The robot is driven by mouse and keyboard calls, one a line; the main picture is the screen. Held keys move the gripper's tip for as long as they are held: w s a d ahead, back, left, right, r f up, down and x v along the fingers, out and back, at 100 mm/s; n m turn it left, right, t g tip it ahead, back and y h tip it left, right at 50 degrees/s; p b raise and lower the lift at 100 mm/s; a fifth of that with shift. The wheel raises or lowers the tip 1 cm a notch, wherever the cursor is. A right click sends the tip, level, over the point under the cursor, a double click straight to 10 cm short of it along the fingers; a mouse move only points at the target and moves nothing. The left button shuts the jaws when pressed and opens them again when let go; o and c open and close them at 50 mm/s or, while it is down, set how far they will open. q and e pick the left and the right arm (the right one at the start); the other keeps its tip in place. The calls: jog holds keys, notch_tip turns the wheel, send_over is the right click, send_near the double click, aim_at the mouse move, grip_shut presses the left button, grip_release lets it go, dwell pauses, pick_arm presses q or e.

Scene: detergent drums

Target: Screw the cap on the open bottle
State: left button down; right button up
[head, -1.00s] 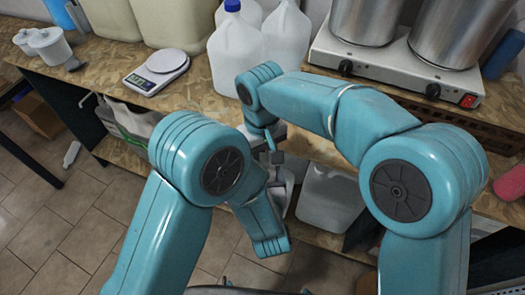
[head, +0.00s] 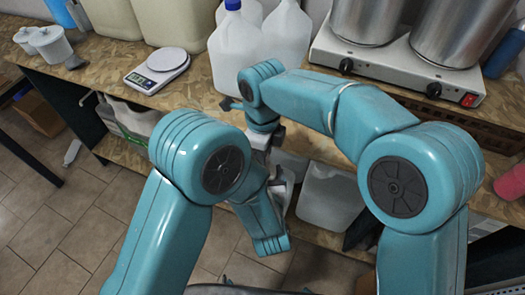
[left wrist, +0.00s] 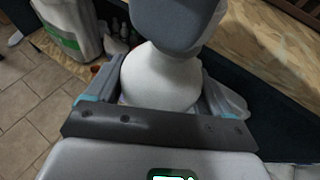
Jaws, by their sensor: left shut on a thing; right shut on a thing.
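A white bottle (left wrist: 158,82) stands between the fingers of my left gripper (left wrist: 155,92) in the left wrist view. The left gripper is shut around its body. In the head view only a white sliver of the bottle shows, behind my left arm. My right gripper (head: 262,140) is directly above the bottle, pointing down. Its grey body (left wrist: 175,22) covers the bottle's mouth in the left wrist view. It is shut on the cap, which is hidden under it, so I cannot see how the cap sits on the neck.
White jugs (head: 236,45), one blue-capped, stand on the wooden bench (head: 205,92) with a scale (head: 157,70) and a hotplate (head: 400,66) with steel pots. A translucent container (head: 328,195) is on the lower shelf, right of the grippers.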

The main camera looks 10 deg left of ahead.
jog(key=m, duration=0.5)
jog(key=shift+w, duration=0.1)
jog(key=o, duration=1)
jog(key=shift+r, duration=2.3)
jog(key=shift+c, duration=0.3)
